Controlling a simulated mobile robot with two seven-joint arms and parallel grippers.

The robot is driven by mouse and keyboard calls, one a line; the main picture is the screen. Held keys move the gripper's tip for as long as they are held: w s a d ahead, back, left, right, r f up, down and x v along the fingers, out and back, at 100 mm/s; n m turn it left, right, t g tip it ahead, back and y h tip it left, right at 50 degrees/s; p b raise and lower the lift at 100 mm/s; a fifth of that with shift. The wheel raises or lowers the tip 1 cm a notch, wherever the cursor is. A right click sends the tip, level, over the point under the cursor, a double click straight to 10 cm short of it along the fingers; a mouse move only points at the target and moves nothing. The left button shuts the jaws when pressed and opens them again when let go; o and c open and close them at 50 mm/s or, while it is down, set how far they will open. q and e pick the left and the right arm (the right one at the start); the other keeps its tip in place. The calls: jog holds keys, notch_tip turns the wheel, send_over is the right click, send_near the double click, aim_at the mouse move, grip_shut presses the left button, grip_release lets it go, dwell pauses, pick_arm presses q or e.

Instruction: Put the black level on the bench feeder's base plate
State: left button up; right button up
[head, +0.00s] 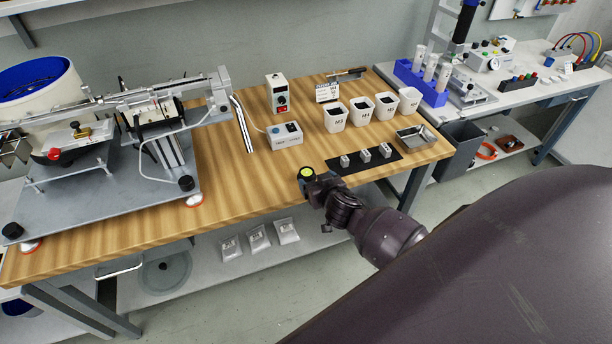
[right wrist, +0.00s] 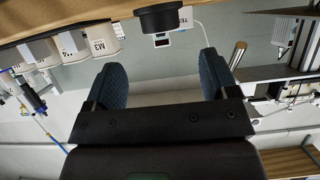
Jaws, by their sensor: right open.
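The black level (head: 306,173) is a small round puck with a yellow-green top, at the front edge of the wooden bench. My right gripper (head: 316,184) is open right beside it. In the right wrist view the black level (right wrist: 160,18) lies just beyond the fingertips, centred between the two dark pads (right wrist: 162,72), and nothing is clamped. The bench feeder's base plate (head: 95,208) is a flat grey plate at the left of the bench, under the feeder. My left gripper is not in view.
A black mat (head: 346,172) with small grey blocks lies right of the level. Behind stand white cups (head: 361,109), a control box (head: 285,136) and a metal tray (head: 416,138). A bent metal chute (head: 243,124) stands by the feeder. The bench front between plate and level is clear.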

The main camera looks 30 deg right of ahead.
aim_at(306, 170)
jog(key=shift+x, duration=1.15)
jog(key=x, duration=0.3)
jog(key=shift+w+f+b, duration=0.1)
jog(key=shift+f+b, duration=0.05)
jog(key=shift+b, duration=0.25)
jog(key=shift+w+f, duration=0.2)
jog(key=shift+w, duration=0.3)
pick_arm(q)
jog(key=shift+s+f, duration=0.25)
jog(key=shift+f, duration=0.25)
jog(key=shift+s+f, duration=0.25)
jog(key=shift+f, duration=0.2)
pick_arm(e)
jog(key=c, duration=1.1)
jog(key=shift+r, duration=0.25)
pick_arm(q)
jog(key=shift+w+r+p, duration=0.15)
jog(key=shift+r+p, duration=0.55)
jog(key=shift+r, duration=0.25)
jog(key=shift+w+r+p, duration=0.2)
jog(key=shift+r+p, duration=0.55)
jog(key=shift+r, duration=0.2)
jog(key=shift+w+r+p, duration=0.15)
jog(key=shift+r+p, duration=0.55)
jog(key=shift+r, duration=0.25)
pick_arm(e)
jog(key=shift+r, duration=9.8)
